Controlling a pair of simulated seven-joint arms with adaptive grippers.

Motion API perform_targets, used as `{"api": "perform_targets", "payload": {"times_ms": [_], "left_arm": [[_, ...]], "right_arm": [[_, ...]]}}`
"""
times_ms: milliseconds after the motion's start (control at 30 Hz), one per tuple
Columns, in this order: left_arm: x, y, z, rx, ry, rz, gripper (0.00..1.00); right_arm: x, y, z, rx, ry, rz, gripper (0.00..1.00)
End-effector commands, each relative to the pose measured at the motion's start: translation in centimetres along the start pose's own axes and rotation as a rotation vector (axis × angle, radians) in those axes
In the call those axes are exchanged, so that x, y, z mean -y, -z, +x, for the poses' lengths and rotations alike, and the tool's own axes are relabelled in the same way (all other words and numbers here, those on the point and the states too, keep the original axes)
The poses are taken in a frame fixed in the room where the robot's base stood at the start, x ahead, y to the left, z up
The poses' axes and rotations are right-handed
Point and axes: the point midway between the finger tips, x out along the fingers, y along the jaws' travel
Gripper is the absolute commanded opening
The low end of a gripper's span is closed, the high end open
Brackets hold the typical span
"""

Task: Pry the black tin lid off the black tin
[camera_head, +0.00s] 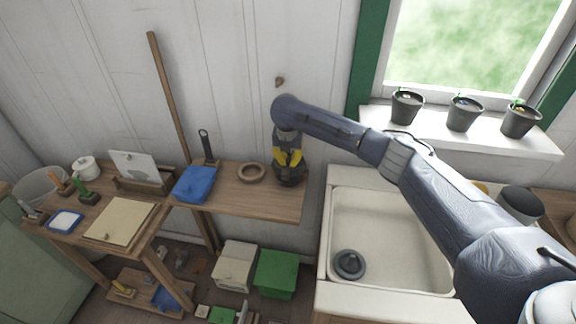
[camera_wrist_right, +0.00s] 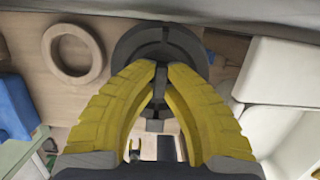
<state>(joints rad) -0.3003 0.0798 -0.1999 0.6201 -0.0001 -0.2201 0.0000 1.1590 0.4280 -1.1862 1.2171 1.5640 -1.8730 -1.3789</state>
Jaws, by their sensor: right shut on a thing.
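The black tin (camera_head: 291,179) stands on the wooden shelf near its right end, below my right gripper (camera_head: 288,159). In the right wrist view the round black tin lid (camera_wrist_right: 190,46) lies under the yellow fingers and has a raised dark bar across its middle. My right gripper (camera_wrist_right: 160,74) points down, its fingertips closed on that bar. The fingers hide part of the lid. I cannot tell whether the lid is seated or lifted from the tin. My left gripper is not in view.
A white sink (camera_head: 390,225) is to the right, below my arm. Several potted plants stand on the windowsill (camera_head: 500,139). The wall is close behind the shelf (camera_head: 240,199).

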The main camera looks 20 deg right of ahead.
Motion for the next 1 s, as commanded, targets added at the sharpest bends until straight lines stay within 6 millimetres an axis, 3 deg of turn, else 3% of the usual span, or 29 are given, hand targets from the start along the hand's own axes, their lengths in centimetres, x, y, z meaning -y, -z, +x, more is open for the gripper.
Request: {"api": "perform_targets", "payload": {"times_ms": [367,1000], "left_arm": [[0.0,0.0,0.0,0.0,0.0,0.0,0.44],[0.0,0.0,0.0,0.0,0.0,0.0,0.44]], "right_arm": [[0.0,-0.1,-0.4,0.001,0.0,0.0,0.0],[0.0,-1.1,-5.0,0.002,-0.001,0.001,0.0]]}}
